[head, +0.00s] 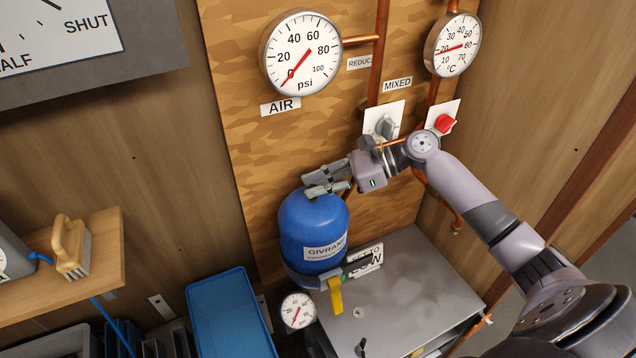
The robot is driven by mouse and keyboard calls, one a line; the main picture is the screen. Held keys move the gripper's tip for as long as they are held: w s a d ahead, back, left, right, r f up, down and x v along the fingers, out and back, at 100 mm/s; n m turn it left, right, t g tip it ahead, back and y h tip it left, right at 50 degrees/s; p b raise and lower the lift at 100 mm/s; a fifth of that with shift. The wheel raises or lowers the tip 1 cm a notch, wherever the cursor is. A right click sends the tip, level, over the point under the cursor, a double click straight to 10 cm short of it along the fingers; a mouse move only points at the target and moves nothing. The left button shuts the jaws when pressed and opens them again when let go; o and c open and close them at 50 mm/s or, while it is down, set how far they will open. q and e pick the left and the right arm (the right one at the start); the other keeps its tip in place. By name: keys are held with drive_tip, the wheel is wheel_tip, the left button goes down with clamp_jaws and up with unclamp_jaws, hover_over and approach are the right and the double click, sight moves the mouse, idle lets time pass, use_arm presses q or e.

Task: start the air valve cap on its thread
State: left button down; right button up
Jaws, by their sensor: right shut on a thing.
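My right gripper (306,186) reaches in from the right over the top of a blue tank (303,228) labelled GIVRANE. Its fingers are shut at the tank's upper left, on a small thing that I take to be the air valve cap. The fingers hide the cap almost wholly. The air valve and its thread are not clearly visible, and I cannot tell whether cap and thread touch. The tank stands upright against the wooden wall. My left gripper is not in view.
A psi gauge (303,53) marked AIR and a °C gauge (452,45) hang above. A grey knob (385,126) and a red knob (445,124) sit near my right arm. A metal box top (410,290) lies right of the tank. A brush (71,247) rests on a shelf; a blue bin (230,312) stands below.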

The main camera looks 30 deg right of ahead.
drive_tip(key=shift+s+f, duration=0.1)
drive_tip(key=shift+f, duration=0.1)
drive_tip(key=o, duration=0.8)
drive_tip(key=shift+d+r, duration=0.1)
drive_tip(key=v, duration=1.1)
drive_tip(key=shift+s+d+r, duration=0.1)
drive_tip(key=shift+d+r, duration=0.1)
drive_tip(key=shift+d, duration=0.1)
